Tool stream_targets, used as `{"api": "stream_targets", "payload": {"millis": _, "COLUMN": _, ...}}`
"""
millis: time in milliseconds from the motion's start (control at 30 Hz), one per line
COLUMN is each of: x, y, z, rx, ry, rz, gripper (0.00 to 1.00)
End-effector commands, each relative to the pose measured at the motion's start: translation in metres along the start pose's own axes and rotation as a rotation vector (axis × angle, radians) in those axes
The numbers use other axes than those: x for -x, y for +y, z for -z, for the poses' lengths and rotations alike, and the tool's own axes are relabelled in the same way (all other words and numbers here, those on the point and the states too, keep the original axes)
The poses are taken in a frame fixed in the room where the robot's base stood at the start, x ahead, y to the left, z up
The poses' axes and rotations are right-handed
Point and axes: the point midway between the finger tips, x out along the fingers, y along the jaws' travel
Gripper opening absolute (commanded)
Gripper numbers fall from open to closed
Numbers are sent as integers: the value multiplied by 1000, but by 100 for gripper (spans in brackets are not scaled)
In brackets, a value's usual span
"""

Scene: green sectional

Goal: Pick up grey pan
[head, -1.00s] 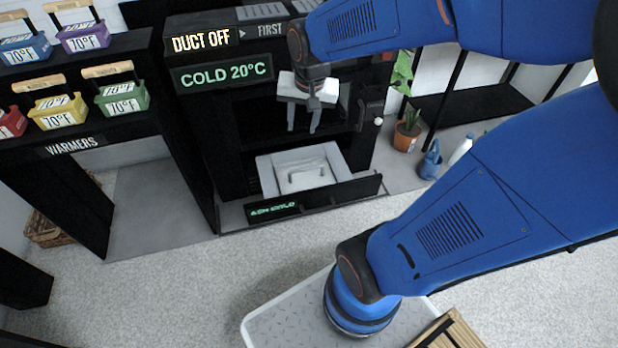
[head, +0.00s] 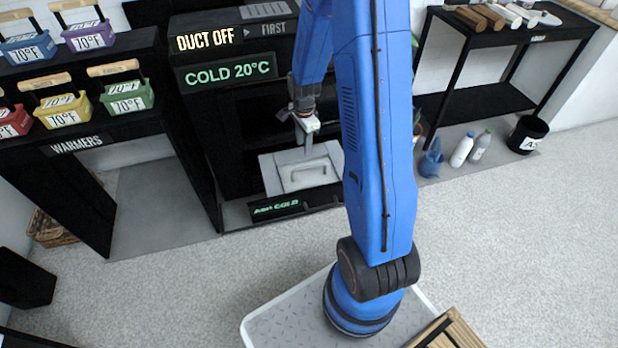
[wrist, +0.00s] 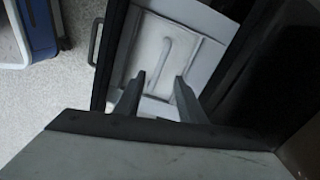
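A grey pan (head: 303,168) with a raised bar handle on its flat top sits in the low drawer marked "ASH COLD" (head: 277,208) of the black stove. It also shows in the wrist view (wrist: 165,55), its bar handle pointing toward the fingers. My gripper (head: 306,143) is above the pan's back edge in the head view. In the wrist view my gripper (wrist: 158,95) has its two fingers apart with nothing between them, near one end of the handle. I cannot tell whether a finger touches the pan.
The stove's panel reads "DUCT OFF" and "COLD 20°C" (head: 228,74). A warmers shelf (head: 80,142) with several coloured baskets stands at left. A blue watering can (head: 431,160), white bottles (head: 462,150) and a black bin (head: 527,134) stand at right. The floor ahead is clear.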

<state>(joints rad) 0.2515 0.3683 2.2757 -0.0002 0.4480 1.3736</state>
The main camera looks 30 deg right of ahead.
Motion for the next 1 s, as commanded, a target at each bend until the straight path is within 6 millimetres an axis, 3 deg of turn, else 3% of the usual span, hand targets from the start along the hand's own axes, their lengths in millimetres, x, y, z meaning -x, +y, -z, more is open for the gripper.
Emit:
{"api": "stream_targets", "payload": {"millis": 33, "x": -18, "y": -2, "z": 5, "rx": -44, "ry": -2, "rz": -14, "gripper": 36}}
{"api": "stream_targets", "payload": {"millis": 200, "x": -55, "y": -5, "z": 15, "rx": -158, "ry": -4, "rz": -38, "gripper": 36}}
{"api": "stream_targets", "payload": {"millis": 1000, "x": -142, "y": -3, "z": 21, "rx": -226, "ry": -4, "rz": -51, "gripper": 36}}
